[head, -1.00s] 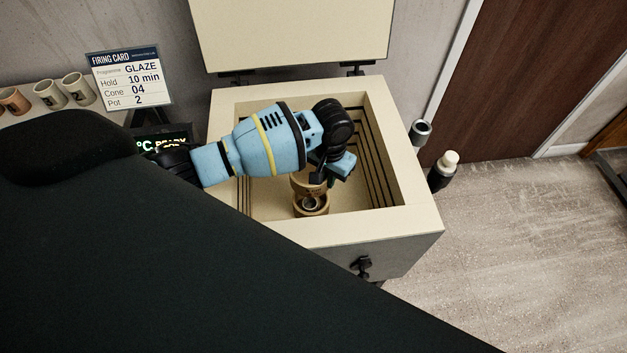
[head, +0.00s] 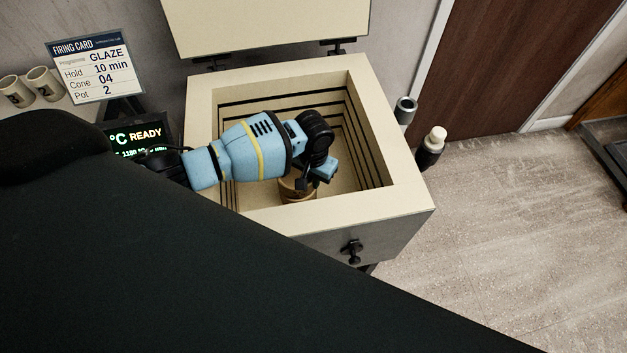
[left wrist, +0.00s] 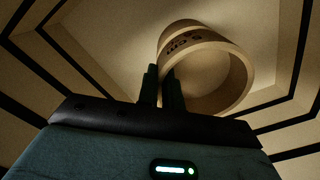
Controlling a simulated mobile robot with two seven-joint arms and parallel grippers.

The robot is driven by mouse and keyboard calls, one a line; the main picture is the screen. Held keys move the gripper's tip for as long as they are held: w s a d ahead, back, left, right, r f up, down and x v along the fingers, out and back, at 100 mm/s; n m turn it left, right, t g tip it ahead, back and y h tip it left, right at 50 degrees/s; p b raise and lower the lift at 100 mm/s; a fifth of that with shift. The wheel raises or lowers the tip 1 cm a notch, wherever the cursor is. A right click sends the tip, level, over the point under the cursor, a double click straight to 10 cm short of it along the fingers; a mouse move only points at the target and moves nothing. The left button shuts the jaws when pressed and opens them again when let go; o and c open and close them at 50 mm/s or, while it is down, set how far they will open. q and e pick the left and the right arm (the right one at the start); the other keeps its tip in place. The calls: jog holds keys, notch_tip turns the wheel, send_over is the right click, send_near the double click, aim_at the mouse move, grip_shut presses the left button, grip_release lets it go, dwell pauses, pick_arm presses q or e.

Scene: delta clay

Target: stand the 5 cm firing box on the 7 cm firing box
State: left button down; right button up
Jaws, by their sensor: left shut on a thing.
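My left gripper (head: 304,183) reaches down into the open kiln and is shut on the wall of a tan, ring-shaped firing box (head: 292,191). In the left wrist view the two dark fingers (left wrist: 162,76) pinch the near rim of this box (left wrist: 236,62). Its printed label shows upside down and looks like "5 cm". A second pale curved edge (left wrist: 185,25) shows just behind it; I cannot tell whether it is the 7 cm box. In the head view the gripper and kiln front wall hide most of what is under the held box. My right gripper is not in view.
The kiln's thick cream rim (head: 410,198) surrounds the arm, and its raised lid (head: 265,22) stands behind. A firing card (head: 92,68) and a lit display (head: 140,137) are at left. A dark bottle with a pale cap (head: 431,150) is at right.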

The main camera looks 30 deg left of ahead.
pick_arm(q)
jog(key=shift+f, duration=0.6)
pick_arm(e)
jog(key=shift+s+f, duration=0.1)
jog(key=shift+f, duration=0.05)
pick_arm(q)
jog(key=shift+f, duration=0.1)
jog(key=shift+f, duration=0.15)
jog(key=c, duration=1.6)
grip_release()
jog(key=shift+o, duration=0.2)
